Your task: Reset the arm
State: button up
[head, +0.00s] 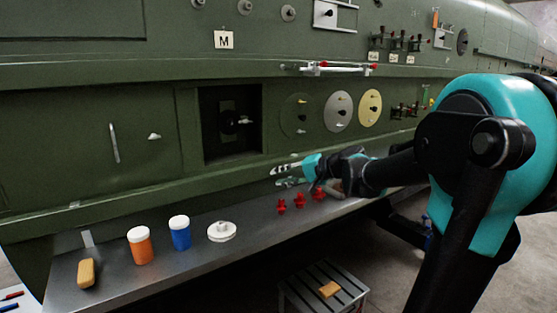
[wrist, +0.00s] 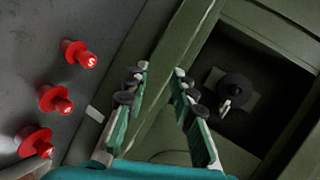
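My arm reaches in from the right of the head view toward the green fuselage. My gripper (head: 282,176) is over the back of the grey shelf (head: 200,268), close to the fuselage side. In the wrist view the two fingers of my gripper (wrist: 161,74) stand apart with nothing between them. Three red knobbed pieces (head: 300,200) stand on the shelf just below my gripper. They also show at the left of the wrist view (wrist: 56,99), away from the fingers. A square recess with a black fitting (wrist: 235,88) shows at the right there.
An orange jar (head: 140,246), a blue jar (head: 180,233), a white round piece (head: 221,231) and a tan block (head: 87,273) stand on the shelf's left part. A slatted stool (head: 322,288) with a small tan block is below. Coloured discs and levers project from the fuselage.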

jog(key=s+d+f+n+g+h, duration=0.1)
jog(key=s+d+f+h, duration=0.2)
jog(key=s+d+f, duration=0.3)
jog(key=s+d+f+n+g+h, duration=0.1)
jog(key=s+d+f+h, duration=0.3)
jog(key=s+f, duration=0.6)
jog(key=s+d+f+n+g+h, duration=0.1)
jog(key=s+d+f+n+h, duration=0.1)
jog(key=s+d+f+h, duration=0.2)
jog(key=s+d+f, duration=0.3)
jog(key=s+f, duration=0.1)
jog(key=f, duration=0.4)
jog(key=shift+d, duration=0.4)
